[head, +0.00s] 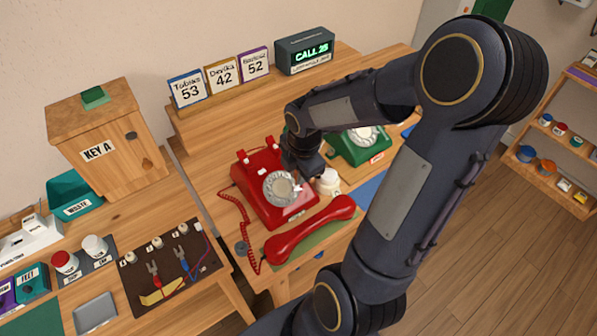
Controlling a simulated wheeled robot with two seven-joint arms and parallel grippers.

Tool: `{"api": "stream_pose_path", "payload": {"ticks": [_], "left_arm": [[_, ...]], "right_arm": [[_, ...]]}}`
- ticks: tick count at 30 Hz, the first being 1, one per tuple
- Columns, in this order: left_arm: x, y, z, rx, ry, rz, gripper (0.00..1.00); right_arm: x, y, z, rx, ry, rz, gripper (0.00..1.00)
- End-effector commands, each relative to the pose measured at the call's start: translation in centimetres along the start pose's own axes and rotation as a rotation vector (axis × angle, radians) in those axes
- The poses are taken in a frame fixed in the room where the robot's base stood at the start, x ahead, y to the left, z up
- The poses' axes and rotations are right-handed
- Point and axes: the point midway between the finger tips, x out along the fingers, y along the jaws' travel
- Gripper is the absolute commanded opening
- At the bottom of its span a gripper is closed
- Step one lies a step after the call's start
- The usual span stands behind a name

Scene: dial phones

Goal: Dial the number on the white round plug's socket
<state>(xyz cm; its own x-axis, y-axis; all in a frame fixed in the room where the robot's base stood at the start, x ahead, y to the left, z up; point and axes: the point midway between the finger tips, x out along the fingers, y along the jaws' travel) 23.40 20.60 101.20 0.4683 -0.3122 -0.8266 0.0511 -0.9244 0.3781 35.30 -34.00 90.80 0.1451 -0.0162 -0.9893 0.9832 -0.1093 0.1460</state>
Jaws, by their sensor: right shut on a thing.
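A red dial phone (262,208) stands on the wooden desk, its pale round dial (279,189) facing up. Its red handset (311,228) lies off the cradle on a green mat in front of it. My right gripper (299,180) points down at the right rim of the dial and is shut there, apparently on the dial; its fingertips are small and partly hidden. A green dial phone (362,141) stands behind to the right, partly covered by my right arm. A small white round object (328,182) stands just right of the red phone. My left gripper is out of view.
A display (304,51) reads CALL 25. A KEY A box (105,145) and a dark board (170,268) with cords and white round tops are left. My right arm crosses the right side.

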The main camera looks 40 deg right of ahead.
Motion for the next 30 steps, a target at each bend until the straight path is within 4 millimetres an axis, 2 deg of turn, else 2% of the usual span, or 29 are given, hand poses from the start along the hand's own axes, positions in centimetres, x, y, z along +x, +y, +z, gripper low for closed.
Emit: {"api": "stream_pose_path", "payload": {"ticks": [18,30], "left_arm": [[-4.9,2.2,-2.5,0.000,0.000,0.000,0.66],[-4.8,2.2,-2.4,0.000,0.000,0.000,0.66]], "right_arm": [[-6.7,-1.7,0.0,0.000,0.000,0.001,0.00],[-6.7,-1.9,0.0,0.000,0.000,0.000,0.00]]}}
